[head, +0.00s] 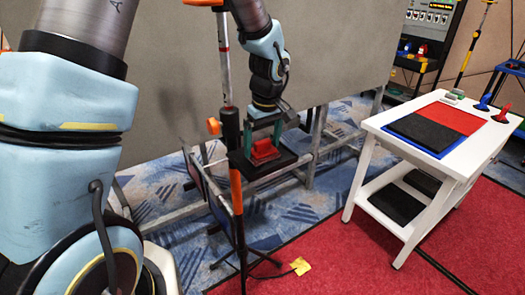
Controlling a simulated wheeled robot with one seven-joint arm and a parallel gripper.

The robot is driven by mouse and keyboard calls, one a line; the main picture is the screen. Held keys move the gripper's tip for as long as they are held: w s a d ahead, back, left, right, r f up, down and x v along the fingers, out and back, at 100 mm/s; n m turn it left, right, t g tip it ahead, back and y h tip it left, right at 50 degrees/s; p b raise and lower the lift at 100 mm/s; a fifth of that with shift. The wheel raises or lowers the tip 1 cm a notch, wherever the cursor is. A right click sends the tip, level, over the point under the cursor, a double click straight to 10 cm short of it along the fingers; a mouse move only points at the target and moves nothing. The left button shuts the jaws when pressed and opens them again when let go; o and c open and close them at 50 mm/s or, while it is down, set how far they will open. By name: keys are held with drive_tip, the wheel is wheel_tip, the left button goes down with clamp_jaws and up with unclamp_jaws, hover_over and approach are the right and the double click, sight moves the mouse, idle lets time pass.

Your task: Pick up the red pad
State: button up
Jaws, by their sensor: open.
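A small red pad (265,151) sits on a black platform (280,167) on an orange and black stand, near the middle of the head view. My gripper (263,140) points down right above it, with its teal fingers apart on either side of the red pad's place in the picture. It is open. I cannot tell whether the fingers touch the pad. A larger flat red area (445,118) also shows on the white table at the right, beside a black panel.
The white table (365,125) holds a black panel (424,133), blue and red knobs and small green pieces. Grey metal framing (330,146) and a large grey panel (160,90) stand behind the platform. Yellow tape (300,265) lies on the open red carpet (350,270).

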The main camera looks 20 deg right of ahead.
sight(263, 141)
drive_tip(key=c, duration=1.1)
drive_tip(key=shift+o, duration=0.2)
wheel_tip(263, 141, up, 10)
drive_tip(key=shift+r+b, duration=0.1)
drive_tip(key=shift+b, duration=1.1)
drive_tip(key=o, duration=0.9)
drive_tip(key=shift+c, duration=0.2)
drive_tip(key=c, duration=0.7)
